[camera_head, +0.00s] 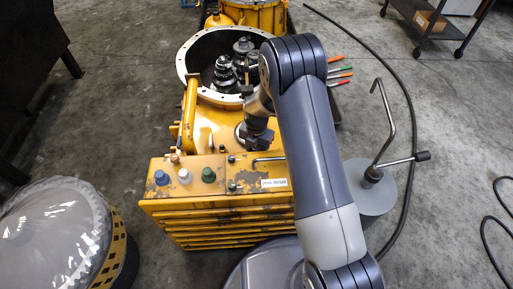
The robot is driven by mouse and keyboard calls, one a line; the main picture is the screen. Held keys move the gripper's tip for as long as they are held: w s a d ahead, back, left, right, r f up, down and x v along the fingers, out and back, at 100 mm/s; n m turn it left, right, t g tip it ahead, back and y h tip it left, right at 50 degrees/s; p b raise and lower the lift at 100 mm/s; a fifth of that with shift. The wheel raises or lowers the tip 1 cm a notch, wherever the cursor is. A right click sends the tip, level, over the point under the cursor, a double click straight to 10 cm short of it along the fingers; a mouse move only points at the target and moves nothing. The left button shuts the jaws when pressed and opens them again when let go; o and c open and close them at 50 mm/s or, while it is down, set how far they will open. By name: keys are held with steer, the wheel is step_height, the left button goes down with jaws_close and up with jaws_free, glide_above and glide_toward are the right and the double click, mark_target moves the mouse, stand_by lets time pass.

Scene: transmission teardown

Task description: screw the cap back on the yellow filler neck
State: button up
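The yellow transmission housing (222,112) stands in the middle, its round bell open at the top with dark gears (225,72) inside. A yellow tube (188,112) runs along the housing's left side; I cannot tell whether it is the filler neck. My arm reaches over from the bottom right and bends down at the housing. My gripper (254,134) is low over the right part of the housing, seen from above and partly covered by my wrist. Its fingertips are not clear, so I cannot tell whether it is open or holds something. I cannot make out the cap for certain.
Several colour-handled tools (340,71) lie right of the housing. A crank stand (371,190) stands at right, near a black hose (409,140). A clear dome (52,235) is at lower left.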

steer(key=shift+c, duration=0.4)
steer(key=shift+r+p, duration=1.6)
steer(key=shift+r, duration=0.95)
